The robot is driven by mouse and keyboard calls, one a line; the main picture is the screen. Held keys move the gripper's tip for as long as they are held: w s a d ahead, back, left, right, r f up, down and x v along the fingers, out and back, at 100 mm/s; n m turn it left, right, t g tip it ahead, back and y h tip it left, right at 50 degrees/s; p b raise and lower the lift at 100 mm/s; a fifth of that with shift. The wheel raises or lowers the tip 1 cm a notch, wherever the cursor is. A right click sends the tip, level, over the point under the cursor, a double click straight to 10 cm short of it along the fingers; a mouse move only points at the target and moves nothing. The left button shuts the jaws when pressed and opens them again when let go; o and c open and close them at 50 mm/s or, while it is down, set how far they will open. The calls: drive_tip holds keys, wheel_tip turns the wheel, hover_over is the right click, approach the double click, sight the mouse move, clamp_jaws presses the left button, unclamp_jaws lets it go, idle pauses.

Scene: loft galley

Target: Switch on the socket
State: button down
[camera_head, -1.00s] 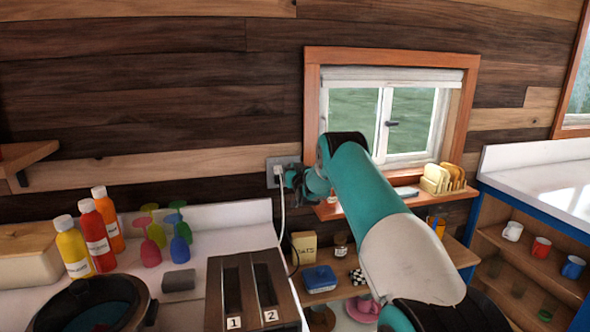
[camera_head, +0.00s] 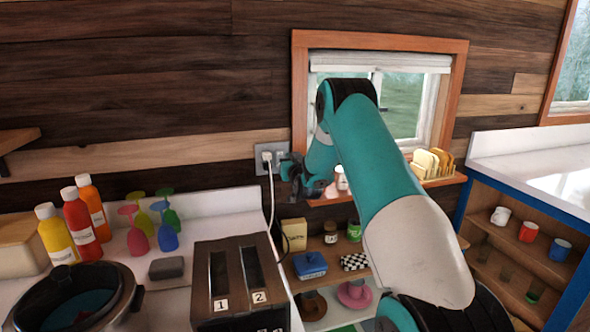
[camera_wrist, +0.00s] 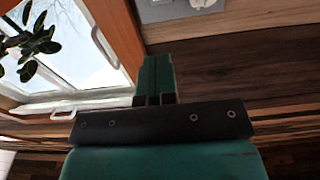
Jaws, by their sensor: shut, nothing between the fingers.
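The socket (camera_head: 271,153) is a grey plate on the wood wall, left of the window. A white plug sits in its left part, with a white cable hanging down. A small part of the plate shows at the top edge of the wrist view (camera_wrist: 172,8). Its switch is too small to make out. My gripper (camera_head: 289,166) is beside the socket, just to its lower right in the head view; contact cannot be told. In the wrist view my gripper's fingers (camera_wrist: 155,75) are together and empty, pointing up toward the plate, with a gap in the picture between.
The window (camera_head: 400,105) and its sill with a toast rack (camera_head: 432,164) are right of the socket. Below stand a two-slot toaster (camera_head: 238,280), several bottles and coloured glasses. A low shelf (camera_head: 330,260) holds a blue dish and jars.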

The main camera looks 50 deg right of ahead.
drive_tip(key=shift+r+b+v, duration=0.2)
drive_tip(key=shift+b+v, duration=0.2)
drive_tip(key=shift+v, duration=0.7)
drive_tip(key=shift+r+b+v, duration=0.2)
drive_tip(key=shift+b+v, duration=0.15)
drive_tip(key=shift+v, duration=0.7)
drive_tip(key=shift+a, duration=0.15)
drive_tip(key=a+r+n+g+y, duration=0.3)
drive_tip(key=a+y, duration=0.6)
drive_tip(key=a, duration=1.4)
drive_tip(key=s+a+r+n+g+y, duration=0.1)
drive_tip(key=s+a+n+g+y, duration=0.4)
drive_tip(key=a, duration=0.7)
drive_tip(key=s+a+n+g, duration=0.1)
drive_tip(key=s+a+g, duration=0.1)
drive_tip(key=s+a, duration=0.5)
drive_tip(key=s+a+n+g, duration=0.15)
drive_tip(key=s+a, duration=0.25)
drive_tip(key=s, duration=0.6)
drive_tip(key=s+a+n+g, duration=0.1)
drive_tip(key=s+g, duration=0.4)
drive_tip(key=s, duration=0.9)
drive_tip(key=shift+a+n, duration=0.2)
drive_tip(key=shift+n, duration=0.55)
